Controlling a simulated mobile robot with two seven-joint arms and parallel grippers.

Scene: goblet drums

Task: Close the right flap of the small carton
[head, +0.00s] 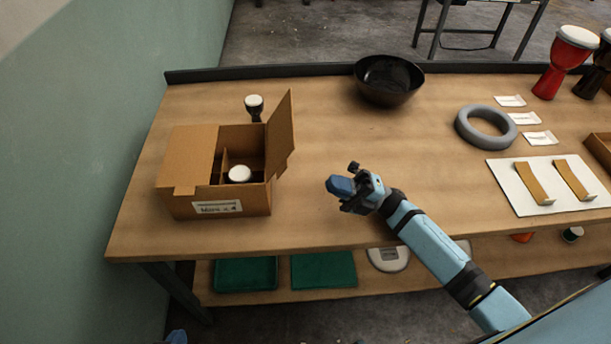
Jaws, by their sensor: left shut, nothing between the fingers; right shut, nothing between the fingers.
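The small carton (218,205) stands at the left of the table with a printed label on its front. Its left flap (188,155) lies flat over the left part of the opening. Its right flap (280,137) stands up, leaning slightly outward. Inside, a divider and a white-topped drum (239,174) show in the open right part. My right gripper (338,187) is shut and empty, to the right of the carton, above the table and apart from the flap. Only a small blue tip of my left gripper (175,337) shows at the bottom edge, below the table front; it is shut.
A small drum (254,106) stands just behind the carton. A black bowl (388,78) is at the back, a grey ring (485,126) to the right. A white board (543,188) with two brown strips lies at the right. Table between carton and ring is mostly clear.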

